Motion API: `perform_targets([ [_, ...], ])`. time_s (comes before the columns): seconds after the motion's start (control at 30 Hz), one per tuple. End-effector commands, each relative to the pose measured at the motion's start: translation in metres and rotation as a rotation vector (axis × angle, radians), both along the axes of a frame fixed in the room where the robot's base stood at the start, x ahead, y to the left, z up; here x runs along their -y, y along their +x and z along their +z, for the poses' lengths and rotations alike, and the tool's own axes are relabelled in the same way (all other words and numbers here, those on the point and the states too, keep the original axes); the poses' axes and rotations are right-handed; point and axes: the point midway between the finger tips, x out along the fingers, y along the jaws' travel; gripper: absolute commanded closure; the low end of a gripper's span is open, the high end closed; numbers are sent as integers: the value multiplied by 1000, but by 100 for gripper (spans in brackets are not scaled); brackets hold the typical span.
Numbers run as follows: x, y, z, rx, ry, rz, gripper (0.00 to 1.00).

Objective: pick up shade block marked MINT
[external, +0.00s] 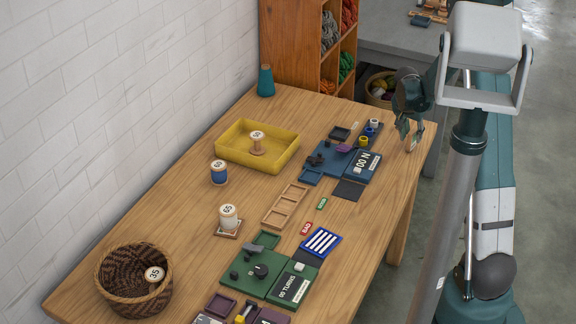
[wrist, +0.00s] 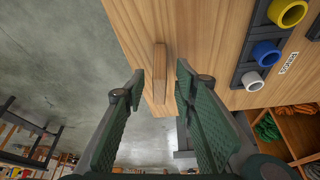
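My gripper (external: 409,138) hangs at the right far end of the wooden table in the external view. In the wrist view my gripper (wrist: 160,88) has its dark green fingers apart. A narrow wood-coloured shape (wrist: 159,78) shows between them near the table's edge; I cannot tell what it is. Two small marked blocks lie right of the middle of the table, well away from my gripper: a green block (external: 321,203) and a red block (external: 306,228). The green one may be MINT, but its lettering is too small to read.
Yellow, blue and white spools (wrist: 266,53) stand in a dark rack near my gripper. A yellow tray (external: 230,163), a wooden slotted tray (external: 284,205), a blue board (external: 333,158), a green board (external: 262,282) and a woven basket (external: 113,268) take up the table.

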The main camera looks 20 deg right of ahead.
Motion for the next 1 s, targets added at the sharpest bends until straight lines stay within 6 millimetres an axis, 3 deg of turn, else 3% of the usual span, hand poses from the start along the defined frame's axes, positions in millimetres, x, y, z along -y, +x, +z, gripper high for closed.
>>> perform_targets([
  [0.3, 10, 6, -27, 0, 0, -1, 72],
  [0.93, 10, 6, -28, 0, 0, 0, 72],
  [1.0, 10, 6, -28, 0, 0, 0, 81],
])
